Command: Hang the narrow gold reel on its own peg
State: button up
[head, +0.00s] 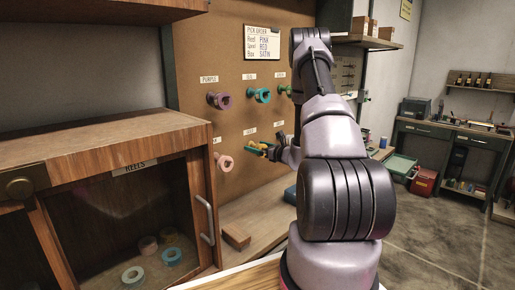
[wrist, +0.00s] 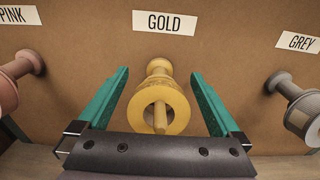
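The gold reel (wrist: 160,98) is a yellow ring with a round centre hole. In the wrist view it is around the gold peg (wrist: 160,118), whose end shows in the hole, below the GOLD label (wrist: 165,22). My gripper (wrist: 160,72) has its two teal fingers spread on either side of the reel and peg, with gaps to both. In the head view my gripper (head: 262,149) is at the board, with a bit of yellow between its green fingers. How far the reel sits along the peg is hard to tell.
On the board (head: 235,110), a pink reel (wrist: 10,80) is left of the gold peg and a grey reel (wrist: 304,110) is right. Purple (head: 219,100) and teal (head: 260,95) reels hang above. A cabinet (head: 105,215) holding several reels stands at left.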

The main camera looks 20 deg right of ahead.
jog(key=v, duration=1)
jog(key=shift+s, duration=0.4)
jog(key=s+a+r+n+g+y, duration=0.35)
jog(key=a+r+n, duration=0.3)
jog(key=a, duration=0.25)
jog(key=s+a+r+n+g+y, duration=0.2)
jog(key=a+r+n+g+y, duration=0.25)
jog(key=a+r, duration=0.4)
jog(key=s+a+r+n+g+h, duration=0.45)
jog(key=s+a+n, duration=0.4)
jog(key=s, duration=0.25)
jog(key=s+d+r+n+t+h, duration=0.3)
jog(key=s+r+n+h, duration=0.4)
jog(key=s, duration=0.4)
jog(key=shift+s+d+r+n, duration=0.3)
jog(key=shift+d+r+n, duration=0.35)
jog(key=shift+d, duration=0.25)
jog(key=shift+h, duration=0.25)
